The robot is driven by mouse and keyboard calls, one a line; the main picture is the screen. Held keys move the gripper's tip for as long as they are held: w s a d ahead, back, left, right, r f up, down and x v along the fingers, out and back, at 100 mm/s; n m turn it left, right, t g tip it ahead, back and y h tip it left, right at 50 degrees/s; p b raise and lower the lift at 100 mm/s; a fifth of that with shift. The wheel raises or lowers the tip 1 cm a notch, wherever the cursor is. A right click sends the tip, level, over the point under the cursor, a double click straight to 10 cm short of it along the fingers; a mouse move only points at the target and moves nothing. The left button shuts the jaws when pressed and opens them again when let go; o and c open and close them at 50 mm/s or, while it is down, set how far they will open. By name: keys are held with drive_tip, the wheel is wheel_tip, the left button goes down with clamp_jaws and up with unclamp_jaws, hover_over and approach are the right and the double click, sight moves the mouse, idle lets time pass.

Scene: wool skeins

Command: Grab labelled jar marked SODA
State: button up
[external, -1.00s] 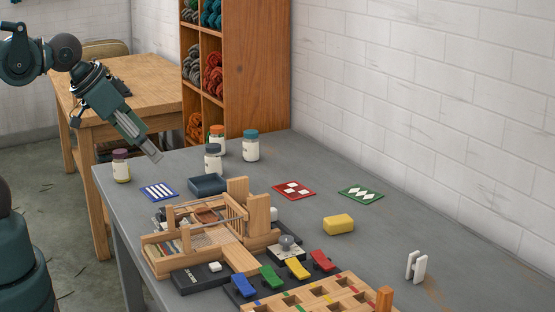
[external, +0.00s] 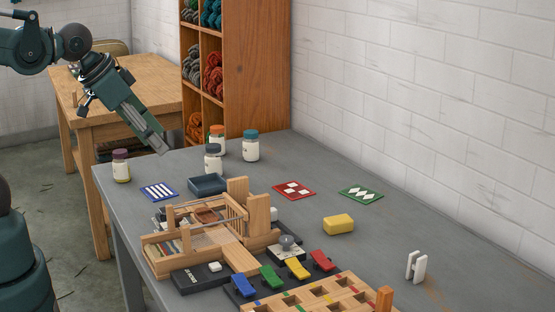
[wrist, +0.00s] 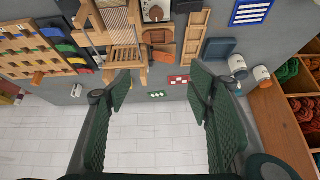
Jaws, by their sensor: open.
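Several white-labelled jars stand upright at the far end of the grey table in the external view. One has a purple lid (external: 121,167), one an orange lid (external: 217,139), one a grey lid (external: 213,159) and one a teal lid (external: 251,147). The label lettering is too small to read, so I cannot tell which is SODA. My gripper (external: 160,147) hangs above the table between the purple-lidded jar and the grey-lidded jar. In the wrist view my gripper (wrist: 160,88) is open and empty, with two jars (wrist: 238,66) (wrist: 262,76) to the right of its fingers.
A dark blue box (external: 208,184), a wooden loom (external: 210,228) and a blue striped card (external: 159,192) lie near the jars. A red card (external: 294,190), green card (external: 361,194) and yellow block (external: 339,224) lie further right. A shelf of wool (external: 240,80) stands behind.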

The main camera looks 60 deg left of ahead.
drive_tip(key=w+a+r+m+g+p, duration=0.1)
drive_tip(key=w+a+r+m, duration=0.15)
drive_tip(key=w, duration=0.45)
drive_tip(key=w+a+r+m+g+p, duration=0.1)
drive_tip(key=w+a+r+m+p, duration=0.2)
drive_tip(key=w, duration=0.4)
drive_tip(key=m+g+p, duration=0.5)
drive_tip(key=m+p, duration=0.1)
drive_tip(key=m, duration=0.7)
hover_over(251, 151)
drive_tip(key=w+a, duration=0.1)
drive_tip(key=a, duration=0.1)
drive_tip(key=f, duration=2.1)
drive_tip(key=shift+w+f, duration=0.2)
drive_tip(key=shift+a+f, duration=0.25)
drive_tip(key=shift+f, duration=0.05)
drive_tip(key=shift+f+b, duration=0.35)
drive_tip(key=shift+f, duration=0.9)
drive_tip(key=shift+f+b, duration=0.45)
drive_tip(key=shift+f, duration=2.15)
